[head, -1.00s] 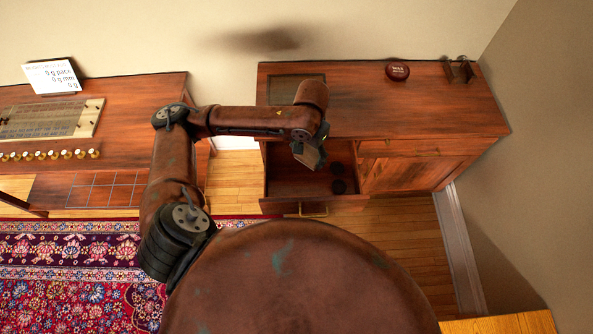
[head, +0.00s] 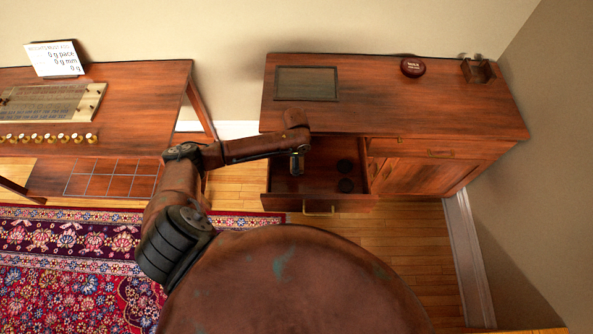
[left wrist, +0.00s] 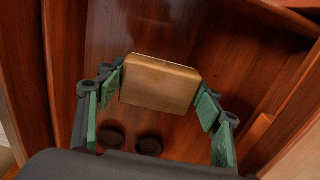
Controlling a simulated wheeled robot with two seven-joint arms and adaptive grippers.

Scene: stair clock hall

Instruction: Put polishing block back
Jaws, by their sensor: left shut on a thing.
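The polishing block is a pale wooden block (left wrist: 160,83) with a flat face, in the left wrist view. My left gripper (left wrist: 158,92) is shut on it, with green pads at its two sides. In the head view, my left gripper (head: 296,163) points down over the left part of an open drawer (head: 318,203). The block cannot be made out there. Whether it touches the drawer floor, I cannot tell. My right gripper is in neither view.
Two dark round pucks (head: 344,166) lie at the drawer's right side. The cabinet top (head: 370,105) bears a dark panel (head: 306,83), a round red-brown object (head: 412,67) and a small wooden holder (head: 478,70). A table (head: 140,90) stands to the left.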

